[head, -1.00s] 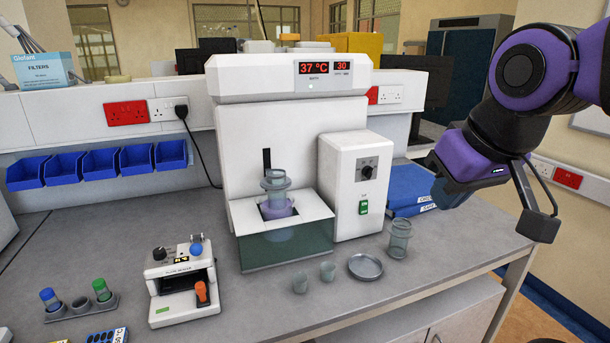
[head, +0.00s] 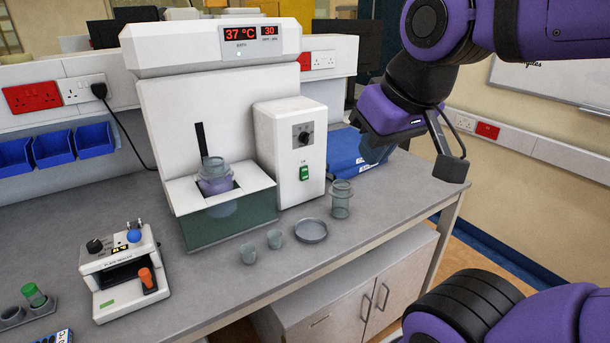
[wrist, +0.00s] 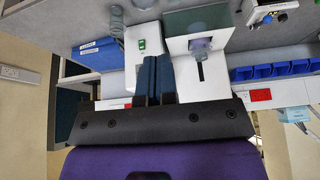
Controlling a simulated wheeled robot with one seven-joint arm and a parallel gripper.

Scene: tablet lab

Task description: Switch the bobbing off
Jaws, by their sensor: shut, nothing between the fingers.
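The white tester (head: 165,110) stands on the bench with a lit red display reading 37 °C and 30. Its clear basket (head: 215,172) sits low in the water bath (head: 230,217), below a dark vertical slot. The control box (head: 265,135) at its right side has a dark knob (head: 303,138) above a green switch (head: 304,174). The switch also shows in the upside-down wrist view (wrist: 142,44), close to my blue fingertips. My gripper (head: 374,153) is shut and empty, held in the air right of the control box and apart from it. It shows in the wrist view (wrist: 158,60).
Blue binders (head: 345,150) lie behind my gripper. A clear beaker (head: 341,199), a round dish (head: 311,230) and two small cups (head: 261,246) stand in front of the box. A small white device (head: 122,272) is at the left. The bench's right edge is near.

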